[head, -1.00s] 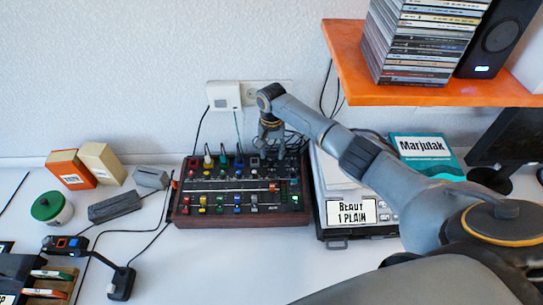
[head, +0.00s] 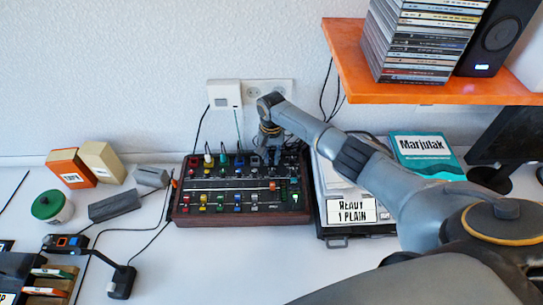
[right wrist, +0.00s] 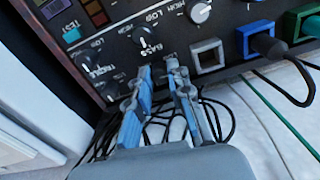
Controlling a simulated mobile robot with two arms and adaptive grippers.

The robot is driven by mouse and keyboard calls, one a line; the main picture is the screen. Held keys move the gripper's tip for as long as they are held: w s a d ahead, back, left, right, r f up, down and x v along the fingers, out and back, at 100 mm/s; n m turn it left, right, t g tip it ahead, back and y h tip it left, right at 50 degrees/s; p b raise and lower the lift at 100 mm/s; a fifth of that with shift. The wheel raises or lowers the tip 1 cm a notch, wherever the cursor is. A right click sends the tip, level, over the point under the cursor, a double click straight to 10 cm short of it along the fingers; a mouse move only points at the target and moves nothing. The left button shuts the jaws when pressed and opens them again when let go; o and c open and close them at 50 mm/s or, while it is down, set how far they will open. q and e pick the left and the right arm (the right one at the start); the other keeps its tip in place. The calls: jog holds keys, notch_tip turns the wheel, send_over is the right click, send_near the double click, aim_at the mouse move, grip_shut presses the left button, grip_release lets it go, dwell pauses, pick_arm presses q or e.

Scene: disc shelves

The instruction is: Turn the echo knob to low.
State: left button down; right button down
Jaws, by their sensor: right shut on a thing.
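A dark mixer with wooden sides (head: 240,219) stands on the desk against the wall. Its panel (right wrist: 120,20) fills the top of the right wrist view, with BASS and TREBLE labels upside down. A white-marked knob (right wrist: 199,11) shows clear of the fingers. My right gripper (head: 270,157) reaches down onto the mixer's back right part. In the right wrist view its blue fingers (right wrist: 160,72) are close together on a small knob by the BASS label. The fingers hide that knob, and I cannot read an echo label. My left gripper is out of view.
Plugs with cables (right wrist: 268,45) stick up from the panel beside the fingers. An orange shelf (head: 450,95) with CD cases hangs at upper right. Bare desk (head: 220,265) lies in front.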

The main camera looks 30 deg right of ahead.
aim_at(271, 159)
jog(key=shift+n, duration=1.5)
jog(key=c, duration=1.2)
grip_release()
notch_tip(271, 159, up, 12)
jog(key=shift+f, duration=0.1)
